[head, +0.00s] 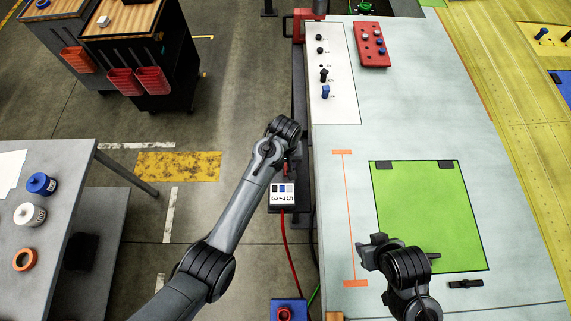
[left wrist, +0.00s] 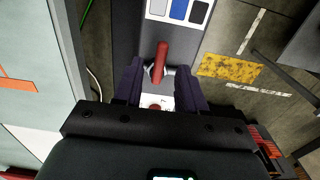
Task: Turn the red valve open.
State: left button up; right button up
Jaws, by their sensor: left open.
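The red valve handle (left wrist: 160,62) shows in the left wrist view as a short red lever on a small metal fitting, standing out from a dark panel. My left gripper (left wrist: 158,70) is open, with one dark finger on each side of the handle; I cannot tell whether either touches it. In the head view a bit of the red handle (head: 286,168) shows just above the labelled box, beside my left wrist, which hides most of the gripper. My right gripper (head: 372,250) hangs over the table near the green mat; its finger opening is unclear.
The labelled box (head: 282,196) has a red hose running down. The pale table (head: 420,120) carries a green mat (head: 425,205), a red block (head: 372,44) and a white panel with knobs (head: 332,75). A grey bench (head: 75,200) stands left; floor between is free.

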aim_at(285, 169)
pick_arm(q)
jog(key=shift+f, duration=1.35)
grip_shut()
